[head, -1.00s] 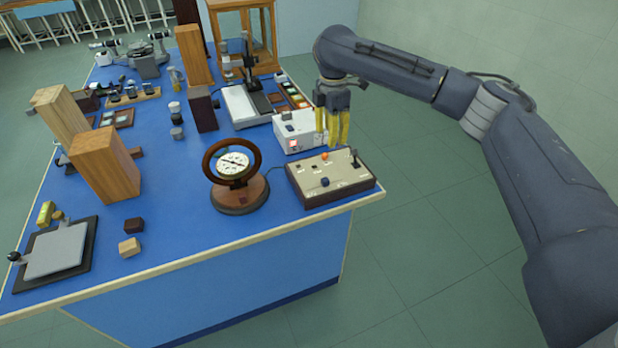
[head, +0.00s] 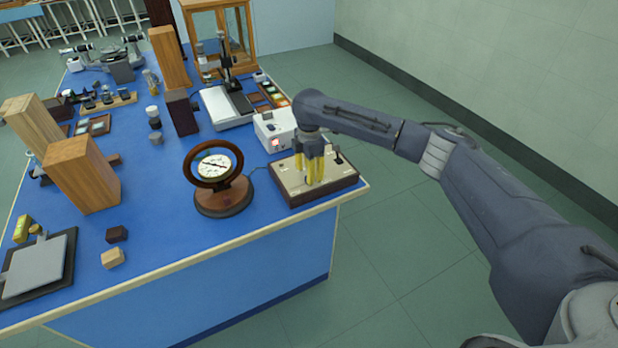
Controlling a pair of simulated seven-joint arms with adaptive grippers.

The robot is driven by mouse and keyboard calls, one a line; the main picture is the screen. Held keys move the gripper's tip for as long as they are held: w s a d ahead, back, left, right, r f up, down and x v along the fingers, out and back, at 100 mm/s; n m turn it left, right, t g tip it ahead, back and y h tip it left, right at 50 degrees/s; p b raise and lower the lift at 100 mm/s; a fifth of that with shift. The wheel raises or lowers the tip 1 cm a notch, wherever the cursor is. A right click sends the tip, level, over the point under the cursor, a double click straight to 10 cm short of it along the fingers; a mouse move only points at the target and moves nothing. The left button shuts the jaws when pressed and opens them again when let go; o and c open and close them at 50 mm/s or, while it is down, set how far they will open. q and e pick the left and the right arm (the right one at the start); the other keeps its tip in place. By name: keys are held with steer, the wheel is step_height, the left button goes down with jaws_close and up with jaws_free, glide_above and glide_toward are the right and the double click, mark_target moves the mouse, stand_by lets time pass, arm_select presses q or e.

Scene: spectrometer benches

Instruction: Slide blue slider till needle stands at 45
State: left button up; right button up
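The control box (head: 345,181), with a beige top and dark wooden sides, stands at the front right corner of the blue bench. My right gripper (head: 314,180), with yellow fingers, points down over the middle of its top. The fingers cover the spot where the blue slider knob sat, so the slider is hidden. Whether they are apart or shut on it cannot be told. The round dial (head: 214,166) stands in a dark wooden ring left of the box. Its dark needle slants across the white face; the numbers are too small to read. My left gripper is out of view.
A white instrument (head: 274,128) stands right behind the box, and a black lever (head: 338,156) rises from the box's right side. Wooden blocks (head: 85,175) stand at the left. The bench front (head: 200,290) is clear, with open floor to the right.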

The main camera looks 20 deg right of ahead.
steer(key=shift+f, duration=1.3)
steer(key=shift+c, duration=0.5)
jaws_close()
